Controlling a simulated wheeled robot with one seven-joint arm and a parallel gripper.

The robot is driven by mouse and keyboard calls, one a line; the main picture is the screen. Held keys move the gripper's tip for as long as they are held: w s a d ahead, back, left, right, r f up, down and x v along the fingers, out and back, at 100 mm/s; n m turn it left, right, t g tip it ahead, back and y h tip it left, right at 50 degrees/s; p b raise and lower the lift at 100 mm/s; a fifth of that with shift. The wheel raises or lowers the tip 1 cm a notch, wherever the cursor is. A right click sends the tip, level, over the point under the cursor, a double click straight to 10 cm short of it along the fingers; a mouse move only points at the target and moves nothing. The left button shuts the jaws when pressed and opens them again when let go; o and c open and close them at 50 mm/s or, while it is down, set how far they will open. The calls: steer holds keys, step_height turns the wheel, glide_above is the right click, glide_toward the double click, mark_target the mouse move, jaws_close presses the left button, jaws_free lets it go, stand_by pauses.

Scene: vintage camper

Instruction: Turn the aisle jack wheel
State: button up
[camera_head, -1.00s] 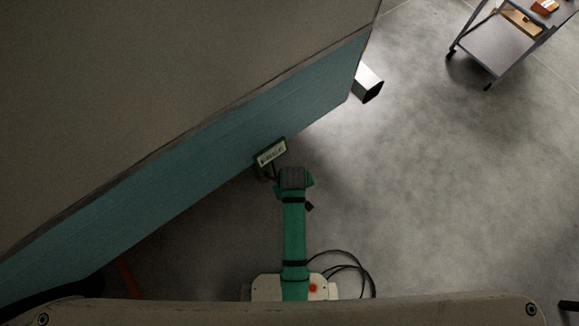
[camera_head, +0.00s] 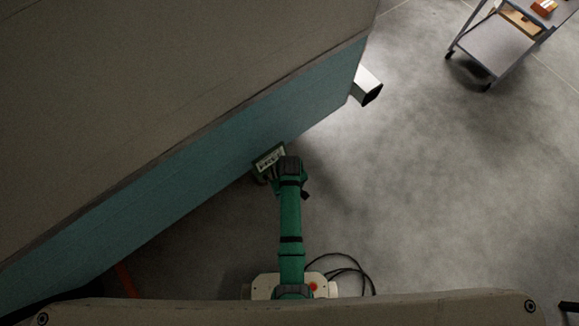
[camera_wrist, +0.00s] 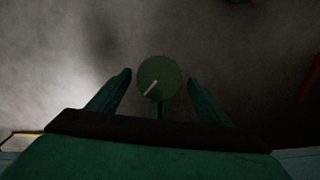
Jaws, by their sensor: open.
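The jack wheel (camera_wrist: 158,78) is a round, dark green knob with a pale line pointing to its lower left, seen in the wrist view. A short stem shows below it. My gripper (camera_wrist: 160,74) is open, with one finger on each side of the wheel and a visible gap to both. I cannot tell whether the fingertips are level with the wheel in depth. In the head view, my green arm reaches to a labelled plate (camera_head: 268,158) at the camper's lower edge. The wheel and my fingers cannot be made out there.
The camper's teal side (camera_head: 200,185) runs diagonally along the left, close to my arm. A grey cart (camera_head: 495,45) stands at the upper right. The floor on the right is clear.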

steer(key=shift+f, duration=0.75)
steer(key=shift+w, duration=0.1)
steer(key=shift+c, duration=0.6)
steer(key=c, duration=0.9)
steer(key=shift+d, duration=0.1)
steer(key=shift+m, duration=0.3)
steer(key=m, duration=0.1)
steer(key=m+y, duration=0.1)
steer(key=m+g+y, duration=0.1)
steer(key=shift+w+d, duration=0.1)
steer(key=shift+d, duration=0.15)
steer(key=shift+m+y, duration=0.9)
steer(key=shift+m, duration=0.9)
steer(key=shift+w+d, duration=0.1)
steer(key=shift+w, duration=0.05)
